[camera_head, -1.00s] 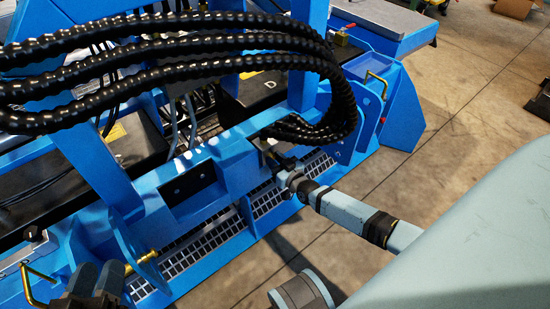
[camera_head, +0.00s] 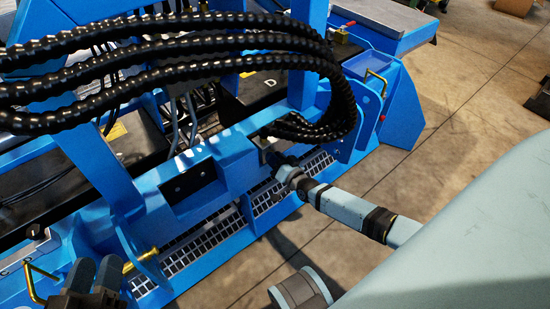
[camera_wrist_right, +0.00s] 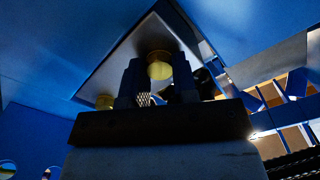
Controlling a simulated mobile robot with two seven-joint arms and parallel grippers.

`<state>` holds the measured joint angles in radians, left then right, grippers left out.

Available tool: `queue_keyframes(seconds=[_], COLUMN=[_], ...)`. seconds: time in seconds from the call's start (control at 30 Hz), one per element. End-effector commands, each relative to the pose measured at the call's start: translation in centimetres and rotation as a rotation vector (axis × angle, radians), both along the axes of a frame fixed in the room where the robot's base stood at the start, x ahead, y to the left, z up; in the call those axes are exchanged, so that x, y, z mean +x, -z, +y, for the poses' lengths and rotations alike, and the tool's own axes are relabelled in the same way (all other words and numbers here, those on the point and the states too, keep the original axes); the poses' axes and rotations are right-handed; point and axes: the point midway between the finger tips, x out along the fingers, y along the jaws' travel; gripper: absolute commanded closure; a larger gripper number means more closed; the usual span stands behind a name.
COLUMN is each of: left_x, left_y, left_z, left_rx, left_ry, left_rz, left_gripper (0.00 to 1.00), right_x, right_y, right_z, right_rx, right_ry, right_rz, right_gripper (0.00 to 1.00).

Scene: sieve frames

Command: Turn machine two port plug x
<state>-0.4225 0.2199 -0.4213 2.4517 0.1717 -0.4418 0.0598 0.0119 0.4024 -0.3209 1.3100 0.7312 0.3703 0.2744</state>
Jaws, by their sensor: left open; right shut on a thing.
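The machine (camera_head: 235,155) is a blue steel frame with black hoses. My right gripper (camera_head: 273,158) reaches its front beam under the hose bundle, and its fingertips are mostly hidden there in the head view. In the right wrist view my right gripper (camera_wrist_right: 158,75) points at a light plate in a blue recess. A round brass plug (camera_wrist_right: 159,66) sits between its two dark fingers, and the gripper is shut on it. No label shows which port this is. A second brass piece (camera_wrist_right: 104,102) is to the left. My left gripper (camera_head: 95,276) is open and empty at the lower left.
Thick black corrugated hoses (camera_head: 180,75) arch over the machine and drop close to my right gripper. A brass pin (camera_head: 140,262) and a yellow handle (camera_head: 38,280) are near my left gripper. Bare concrete floor (camera_head: 440,170) lies to the right.

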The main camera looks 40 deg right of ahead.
Motion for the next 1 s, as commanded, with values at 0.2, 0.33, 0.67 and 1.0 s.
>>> queue_keyframes(seconds=[0.2,0.33,0.67,1.0], left_x=[0.0,0.1,0.1,0.0], left_y=[0.0,-0.1,-0.1,-1.8], left_z=[0.0,0.0,-0.1,0.2], left_rx=[-0.002,-0.006,-0.011,-0.023], left_ry=[-0.002,-0.004,-0.006,-0.017], left_rz=[0.001,0.001,0.001,-0.041], left_gripper=[0.57,0.57,0.57,0.57], right_x=[0.0,0.0,0.0,-3.2], right_y=[0.0,0.0,0.0,-0.2], right_z=[0.0,0.0,0.0,-0.2], right_rx=[0.003,0.003,0.002,0.002], right_ry=[-0.001,-0.001,0.000,0.000], right_rz=[0.001,0.001,0.000,0.005], right_gripper=[0.97,0.97,0.48,0.48])
